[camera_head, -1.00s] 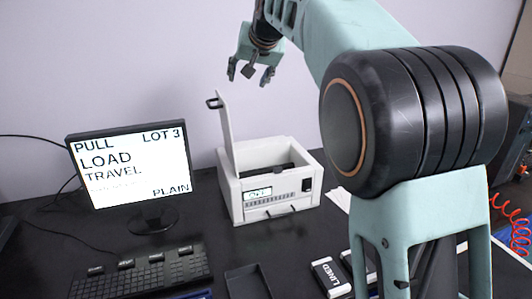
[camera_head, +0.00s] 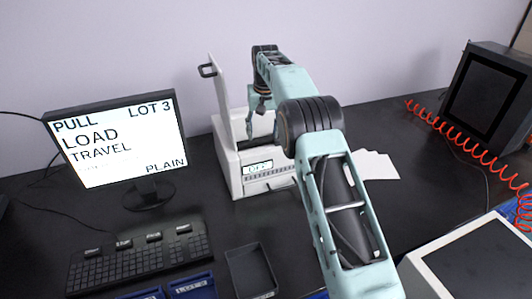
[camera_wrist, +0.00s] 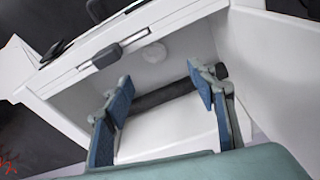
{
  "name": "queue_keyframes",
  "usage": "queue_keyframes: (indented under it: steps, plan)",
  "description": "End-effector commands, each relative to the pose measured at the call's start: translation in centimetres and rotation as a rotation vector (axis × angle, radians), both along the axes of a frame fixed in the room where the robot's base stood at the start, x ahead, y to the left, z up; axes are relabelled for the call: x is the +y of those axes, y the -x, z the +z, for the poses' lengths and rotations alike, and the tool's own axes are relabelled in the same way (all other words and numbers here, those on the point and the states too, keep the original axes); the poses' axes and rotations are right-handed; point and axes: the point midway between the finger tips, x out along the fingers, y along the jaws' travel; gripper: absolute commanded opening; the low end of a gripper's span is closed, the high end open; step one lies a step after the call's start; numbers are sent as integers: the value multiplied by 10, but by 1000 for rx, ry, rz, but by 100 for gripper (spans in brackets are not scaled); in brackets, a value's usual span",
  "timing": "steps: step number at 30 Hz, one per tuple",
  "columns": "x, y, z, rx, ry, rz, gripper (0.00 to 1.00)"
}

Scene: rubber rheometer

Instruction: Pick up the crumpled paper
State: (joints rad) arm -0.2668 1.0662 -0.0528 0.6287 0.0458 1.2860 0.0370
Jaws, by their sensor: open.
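I cannot make out a crumpled paper for certain. A small pale round shape (camera_wrist: 154,52) lies inside the white instrument (camera_head: 229,170), near its front wall in the wrist view; I cannot tell if it is paper. My gripper (camera_wrist: 160,88) is open inside the instrument's opened chamber, its blue-padded fingers on either side of a dark bar (camera_wrist: 165,97). I cannot tell whether they touch it. In the head view my gripper (camera_head: 256,118) is partly hidden by my arm.
The instrument's raised lid (camera_head: 220,85) stands at its left. A monitor (camera_head: 115,140) reading "PULL LOT 3", a keyboard (camera_head: 140,257) and a dark tray (camera_head: 250,270) are left and front. White sheets (camera_head: 375,165) lie at right, near a red coiled cord (camera_head: 450,128).

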Motion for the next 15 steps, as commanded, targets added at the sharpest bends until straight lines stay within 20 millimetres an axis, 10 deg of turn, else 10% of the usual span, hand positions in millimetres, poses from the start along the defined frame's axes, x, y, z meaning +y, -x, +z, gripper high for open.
queue_keyframes:
  steps: [15]
  plan:
    - [1,-7,-62,12,9,6,52]
